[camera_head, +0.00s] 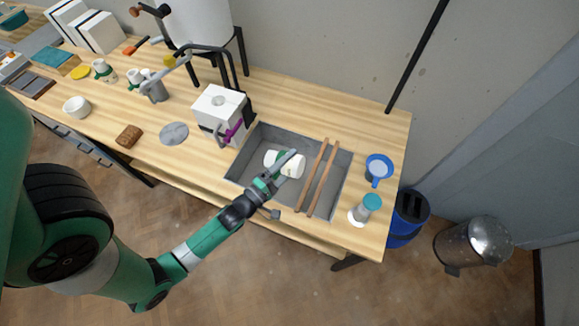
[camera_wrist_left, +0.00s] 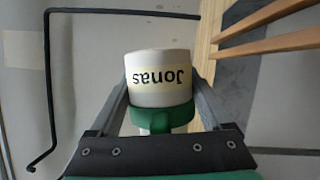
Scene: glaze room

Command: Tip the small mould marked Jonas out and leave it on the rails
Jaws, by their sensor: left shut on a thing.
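The small mould marked Jonas (camera_head: 293,166) is a white cylinder with a green band, and it lies on its side in the air over the grey sink (camera_head: 246,165). My left gripper (camera_head: 279,163) is shut on it. In the left wrist view the mould (camera_wrist_left: 160,92) sits between the two fingers, with its label upside down and the green band (camera_wrist_left: 163,117) nearest the palm. The two wooden rails (camera_head: 311,179) span the sink just right of the mould, apart from it; they also show in the left wrist view (camera_wrist_left: 262,32). The mould's opening is hidden. My right gripper is not in view.
A large white block mould (camera_head: 218,113) with a purple part stands left of the sink. A blue sieve (camera_head: 378,167) and a teal-lidded jar (camera_head: 367,208) stand to its right. Other green-banded moulds (camera_head: 103,70) stand at the far left. The rails are bare.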

